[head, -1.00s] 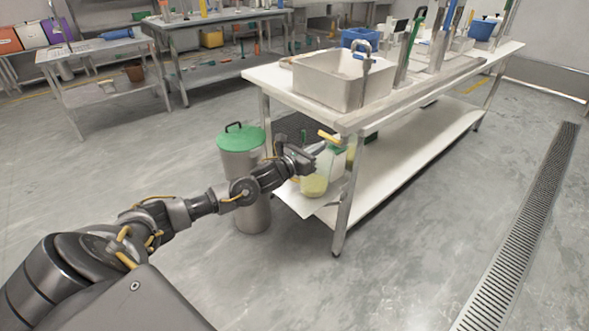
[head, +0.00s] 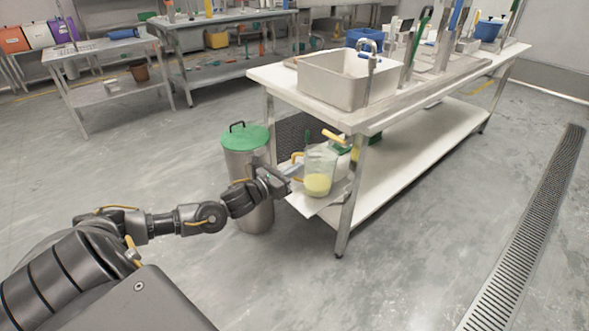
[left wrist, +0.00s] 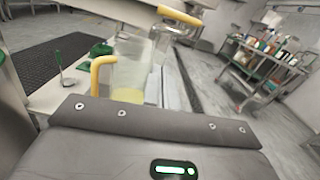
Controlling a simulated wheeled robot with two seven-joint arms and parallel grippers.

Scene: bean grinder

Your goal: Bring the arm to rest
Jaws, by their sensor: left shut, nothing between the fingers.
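My left arm reaches in from the lower left of the head view. Its gripper (head: 286,188) is shut and empty, just left of a clear pitcher (head: 319,172) with pale yellow contents and a yellow handle. The pitcher stands upright on the lower shelf (head: 420,147) of the white table, and the gripper looks apart from it. In the left wrist view the pitcher (left wrist: 131,70) shows beyond the gripper body, its handle on the left; the fingertips are not visible there. My right gripper is not in view.
A grey bin with a green lid (head: 246,139) stands left of the table, close behind my forearm. A sink basin (head: 346,80) sits on the tabletop. A table leg (head: 349,205) is right of the pitcher. The floor at left is open.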

